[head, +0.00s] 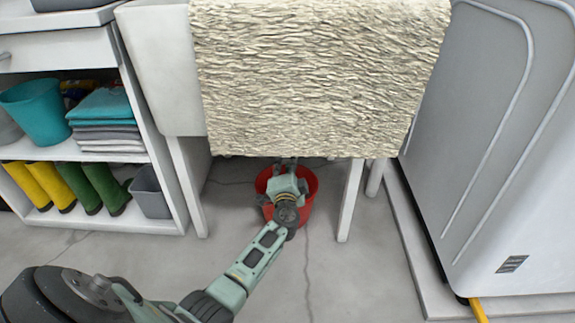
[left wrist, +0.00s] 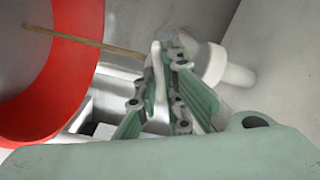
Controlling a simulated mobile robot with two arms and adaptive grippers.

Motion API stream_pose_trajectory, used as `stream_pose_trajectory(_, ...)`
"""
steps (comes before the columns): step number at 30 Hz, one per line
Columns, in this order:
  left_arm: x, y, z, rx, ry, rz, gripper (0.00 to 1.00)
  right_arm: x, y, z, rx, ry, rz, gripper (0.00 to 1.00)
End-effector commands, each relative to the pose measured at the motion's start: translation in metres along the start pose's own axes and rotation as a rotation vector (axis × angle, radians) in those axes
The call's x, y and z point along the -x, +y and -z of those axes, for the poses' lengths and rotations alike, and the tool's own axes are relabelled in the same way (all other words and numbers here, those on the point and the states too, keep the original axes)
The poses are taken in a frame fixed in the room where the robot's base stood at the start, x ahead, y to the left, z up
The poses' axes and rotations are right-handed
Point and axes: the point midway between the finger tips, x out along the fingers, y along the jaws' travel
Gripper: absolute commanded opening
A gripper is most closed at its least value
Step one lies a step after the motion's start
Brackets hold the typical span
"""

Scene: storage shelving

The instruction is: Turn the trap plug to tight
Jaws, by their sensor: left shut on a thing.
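My left gripper (head: 288,164) reaches under the sink, over the red bucket (head: 311,200). Its fingertips are partly lost under the lower edge of the cream textured cloth in the head view. In the left wrist view, the green-padded fingers (left wrist: 166,88) are shut on a pale upright piece, which looks like the wing of the trap plug (left wrist: 157,78). Most of the plug is hidden by the fingers, so how far it is turned cannot be told. A white round-ended pipe part (left wrist: 228,68) sits just right of the fingers. My right gripper is not in view.
The cloth (head: 320,80) hangs over the sink front, with white legs (head: 350,200) below. Shelves (head: 160,160) with boots and towels stand left, a white appliance (head: 500,160) right. A thin brown rod (left wrist: 80,40) crosses near the red bucket (left wrist: 85,80). The front floor is clear.

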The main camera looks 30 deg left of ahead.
Motion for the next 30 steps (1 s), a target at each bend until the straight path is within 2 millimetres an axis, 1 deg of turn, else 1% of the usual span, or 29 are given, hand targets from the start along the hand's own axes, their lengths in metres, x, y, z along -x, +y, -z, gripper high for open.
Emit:
stream_pose_trajectory(6,0.0003,0.0016,0.0004,-0.172,0.003,-0.001,0.0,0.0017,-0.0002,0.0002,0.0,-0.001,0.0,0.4)
stream_pose_trajectory(15,0.0006,0.0029,0.0006,-0.349,0.003,-0.002,0.0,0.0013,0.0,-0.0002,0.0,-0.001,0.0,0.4)
stream_pose_trajectory(22,0.0006,0.0035,0.0003,-0.413,0.003,-0.003,0.0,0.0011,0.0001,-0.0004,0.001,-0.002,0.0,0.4)
stream_pose_trajectory(30,0.0008,0.004,0.0004,-0.43,0.003,-0.003,0.0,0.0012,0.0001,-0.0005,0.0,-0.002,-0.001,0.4)
